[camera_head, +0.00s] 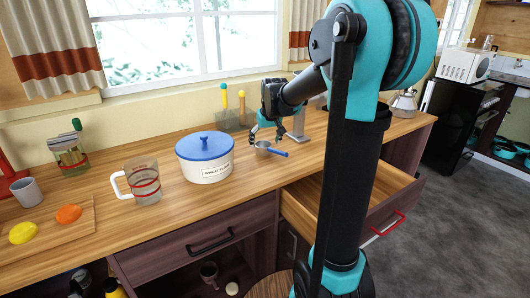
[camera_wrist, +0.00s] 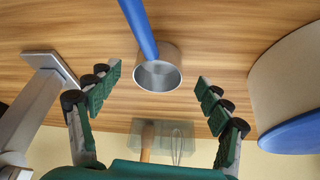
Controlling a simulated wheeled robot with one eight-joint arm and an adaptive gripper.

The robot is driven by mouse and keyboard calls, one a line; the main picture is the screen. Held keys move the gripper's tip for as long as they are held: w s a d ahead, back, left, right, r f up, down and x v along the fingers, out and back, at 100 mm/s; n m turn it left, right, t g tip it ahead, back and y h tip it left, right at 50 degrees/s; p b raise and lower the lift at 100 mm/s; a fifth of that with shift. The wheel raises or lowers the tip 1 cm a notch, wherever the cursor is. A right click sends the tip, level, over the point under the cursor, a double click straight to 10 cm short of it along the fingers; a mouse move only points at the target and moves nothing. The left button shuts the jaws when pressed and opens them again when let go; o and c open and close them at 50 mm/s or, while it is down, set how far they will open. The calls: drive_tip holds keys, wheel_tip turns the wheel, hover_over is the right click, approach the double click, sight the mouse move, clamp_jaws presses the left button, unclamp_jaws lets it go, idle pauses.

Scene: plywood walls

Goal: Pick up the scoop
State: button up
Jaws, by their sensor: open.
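The scoop (camera_head: 265,147) is a small metal cup with a blue handle. It rests on the wooden counter (camera_head: 170,215), to the right of the white pot. In the wrist view the scoop (camera_wrist: 158,77) lies ahead of and between my fingers, its blue handle running to the top edge. My gripper (camera_head: 265,133) is just above and beside the scoop in the head view. In the wrist view my gripper (camera_wrist: 157,88) is open, its green-padded fingers wide apart, with nothing held.
A white pot with blue lid (camera_head: 204,158) stands close left of the scoop, a glass measuring jug (camera_head: 146,187) further left. A grey stand (camera_head: 297,127) is close right. A utensil holder (camera_head: 232,121) stands behind. An open drawer (camera_head: 300,212) juts out in front.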

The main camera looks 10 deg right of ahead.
sight(264, 146)
drive_tip(key=x, duration=0.4)
drive_tip(key=shift+w, duration=0.2)
drive_tip(key=c, duration=1.3)
